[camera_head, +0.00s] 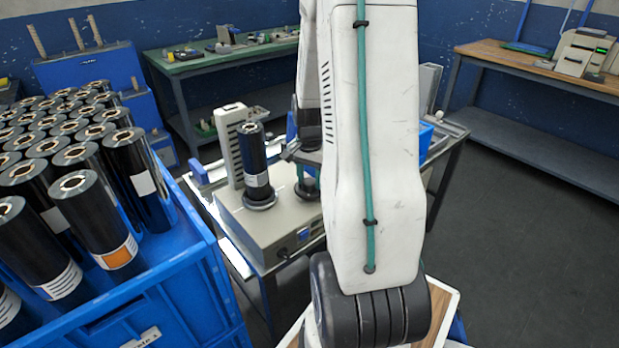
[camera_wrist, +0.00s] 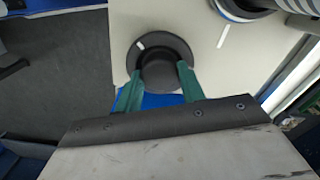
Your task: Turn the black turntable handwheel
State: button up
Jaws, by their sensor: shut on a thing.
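The black turntable handwheel (camera_wrist: 178,43) is a round disc with a raised knob and a white mark at its upper left in the wrist view. The green fingers of my gripper (camera_wrist: 160,70) stand on either side of the knob and are shut on it. In the head view the handwheel (camera_head: 307,191) shows only in part beside my arm, on top of the beige wrapper machine (camera_head: 262,233). A black roll (camera_head: 254,160) stands upright on the round turntable (camera_head: 261,203) to the left of the handwheel.
A blue crate (camera_head: 190,262) full of upright black rolls stands at the left front. A slotted pale upright block (camera_head: 231,140) stands behind the roll. Workbenches (camera_head: 215,62) line the back wall. Dark floor (camera_head: 520,230) is open at the right.

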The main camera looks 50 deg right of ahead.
aim_at(310, 181)
jog(key=shift+m, duration=0.5)
jog(key=o, duration=1)
notch_tip(310, 181, up, 8)
dwell(0.6)
